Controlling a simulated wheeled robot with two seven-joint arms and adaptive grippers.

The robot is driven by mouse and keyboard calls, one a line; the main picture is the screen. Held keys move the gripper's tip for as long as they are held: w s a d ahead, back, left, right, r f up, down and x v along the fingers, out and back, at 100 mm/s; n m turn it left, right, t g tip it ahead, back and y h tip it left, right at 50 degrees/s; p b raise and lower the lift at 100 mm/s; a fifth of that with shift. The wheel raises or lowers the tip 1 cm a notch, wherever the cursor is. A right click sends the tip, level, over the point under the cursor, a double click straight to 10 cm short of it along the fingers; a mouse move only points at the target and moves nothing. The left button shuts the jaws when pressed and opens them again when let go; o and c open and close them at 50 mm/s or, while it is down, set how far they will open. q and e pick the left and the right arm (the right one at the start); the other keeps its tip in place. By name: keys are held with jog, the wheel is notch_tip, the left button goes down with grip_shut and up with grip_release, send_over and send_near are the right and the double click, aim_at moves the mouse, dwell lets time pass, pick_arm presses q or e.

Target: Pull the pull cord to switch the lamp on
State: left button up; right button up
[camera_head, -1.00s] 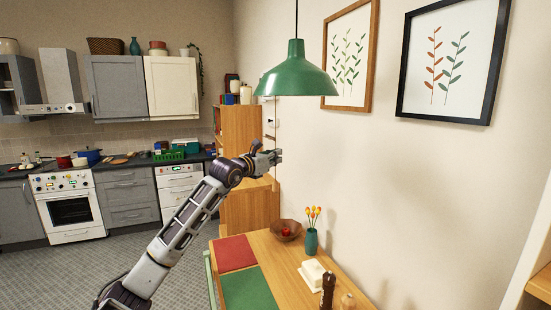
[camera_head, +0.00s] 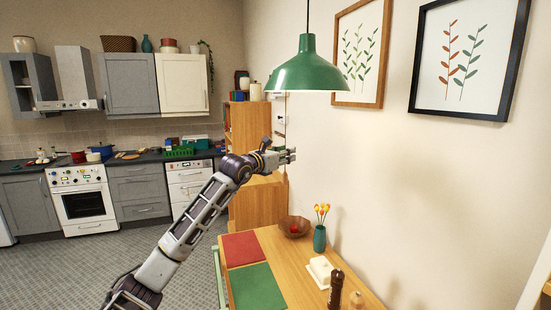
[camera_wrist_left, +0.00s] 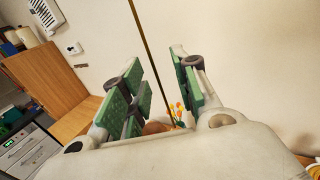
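The green lamp (camera_head: 307,72) hangs from the ceiling on a dark cable in the head view. My left gripper (camera_head: 290,156) is below it and slightly left, in the air. In the left wrist view the pull cord (camera_wrist_left: 148,55) is a thin brown-gold line running down from the top between the green-padded fingers of my left gripper (camera_wrist_left: 160,90). The fingers stand apart, so the gripper is open. I cannot tell whether the cord touches a pad. The cord's lower end is hidden or too small to make out. My right gripper is not in view.
Below stands a wooden table (camera_head: 310,293) with a red placemat (camera_head: 242,248), a green placemat (camera_head: 257,288), a bowl (camera_head: 295,227), a vase of flowers (camera_head: 319,238) and a dark mill (camera_head: 335,288). A wooden cabinet (camera_head: 248,125) stands behind the gripper. Framed pictures hang on the right wall.

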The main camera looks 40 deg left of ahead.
pick_arm(q)
jog(key=shift+s, duration=0.15)
jog(key=s, duration=1.1)
jog(key=shift+s+d, duration=0.25)
jog(key=shift+s, duration=0.05)
dwell(0.6)
